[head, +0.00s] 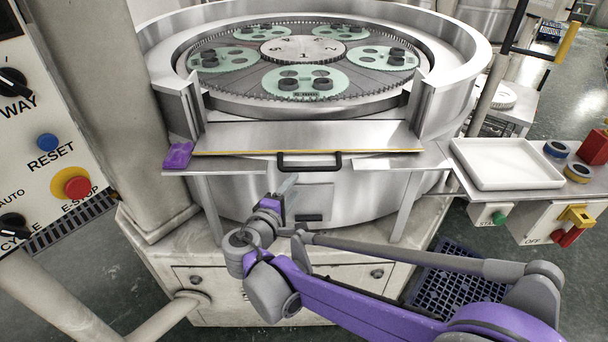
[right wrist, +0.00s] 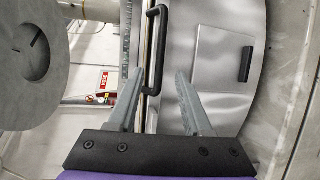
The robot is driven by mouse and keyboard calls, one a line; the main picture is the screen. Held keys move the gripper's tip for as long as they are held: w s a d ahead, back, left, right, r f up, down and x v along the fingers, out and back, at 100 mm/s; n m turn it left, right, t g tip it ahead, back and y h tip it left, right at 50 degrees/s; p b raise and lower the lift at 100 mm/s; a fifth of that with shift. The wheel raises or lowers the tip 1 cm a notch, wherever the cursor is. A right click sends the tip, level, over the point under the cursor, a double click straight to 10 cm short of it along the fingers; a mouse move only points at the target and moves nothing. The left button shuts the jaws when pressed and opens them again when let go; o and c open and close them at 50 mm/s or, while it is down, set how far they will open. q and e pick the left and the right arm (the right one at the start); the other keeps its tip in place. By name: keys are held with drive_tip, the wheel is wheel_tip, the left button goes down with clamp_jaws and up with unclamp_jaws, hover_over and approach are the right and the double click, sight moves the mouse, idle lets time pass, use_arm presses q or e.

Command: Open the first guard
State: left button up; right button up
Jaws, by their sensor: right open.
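The guard (head: 310,136) is a bare metal panel with a yellow-striped lower edge, across the front opening of the round lapping machine. Its black bar handle (head: 309,168) sits at the middle of that edge. My right gripper (head: 289,184) is just below and left of the handle in the head view. In the right wrist view its two grey fingers (right wrist: 160,72) are spread apart, with the black handle (right wrist: 158,50) showing between and beyond the tips. The gap between them looks empty; I cannot tell if a finger touches the handle. My left gripper is not shown.
Green carriers (head: 304,82) lie on the lapping plate behind the guard. A purple cloth (head: 178,155) lies at the left ledge. A white tray (head: 508,163) stands on the right shelf. A control panel (head: 40,130) with an e-stop is at left. A blue crate (head: 450,275) sits on the floor.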

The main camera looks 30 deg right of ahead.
sight(307, 170)
drive_tip(key=x, duration=0.9)
clamp_jaws()
drive_tip(key=shift+a, duration=0.1)
idle(1.1)
